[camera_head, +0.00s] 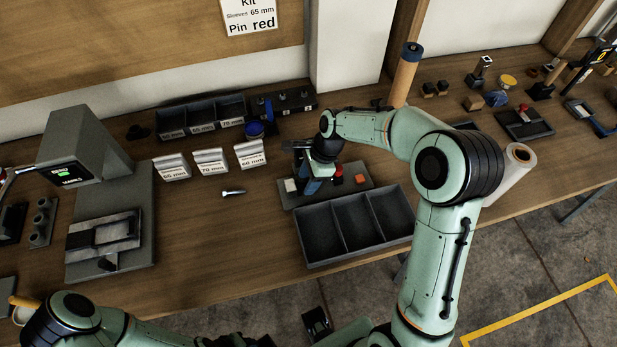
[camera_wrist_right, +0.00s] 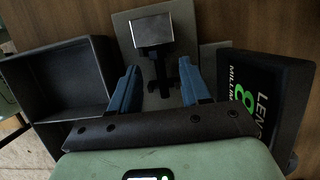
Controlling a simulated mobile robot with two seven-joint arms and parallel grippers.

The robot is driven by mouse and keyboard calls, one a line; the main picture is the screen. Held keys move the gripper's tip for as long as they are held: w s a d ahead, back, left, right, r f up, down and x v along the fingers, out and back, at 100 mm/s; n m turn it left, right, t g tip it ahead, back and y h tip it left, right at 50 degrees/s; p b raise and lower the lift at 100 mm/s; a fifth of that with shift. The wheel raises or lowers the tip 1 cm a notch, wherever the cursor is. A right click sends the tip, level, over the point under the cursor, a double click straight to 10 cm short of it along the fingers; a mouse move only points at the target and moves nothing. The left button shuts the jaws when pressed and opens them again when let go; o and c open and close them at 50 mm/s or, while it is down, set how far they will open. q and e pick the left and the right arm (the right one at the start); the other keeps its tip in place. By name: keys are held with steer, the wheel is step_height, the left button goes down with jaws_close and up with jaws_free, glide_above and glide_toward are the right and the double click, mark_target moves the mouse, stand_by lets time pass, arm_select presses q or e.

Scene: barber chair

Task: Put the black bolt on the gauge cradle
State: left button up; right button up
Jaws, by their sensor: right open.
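My right gripper (camera_head: 312,186) points down over a grey gauge plate (camera_head: 348,182). In the right wrist view its blue fingers (camera_wrist_right: 160,68) are apart. A dark, narrow piece (camera_wrist_right: 160,76) lies between them, by small dark supports; I cannot tell whether it is the black bolt or part of the gauge cradle. Beyond it is a square metal block (camera_wrist_right: 152,29). A black display (camera_wrist_right: 262,98) with "LENGTH" text stands at right. The gripper hides the cradle in the head view. My left arm shows at the lower left; its gripper is not clearly visible.
A three-compartment dark tray (camera_head: 345,228) is in front of the plate. A silver bolt (camera_head: 233,192) lies on the table at left. Label stands (camera_head: 210,161) and a sorting bin (camera_head: 202,117) are behind. A grey machine (camera_head: 85,145) stands far left. Table around the silver bolt is clear.

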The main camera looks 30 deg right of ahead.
arm_select(q)
steer(key=shift+w+r+p, duration=0.45)
steer(key=shift+r+p, duration=0.25)
steer(key=shift+r, duration=0.15)
arm_select(e)
steer(key=v, duration=1.2)
steer(key=shift+r, duration=0.15)
arm_select(q)
steer(key=shift+s, duration=0.1)
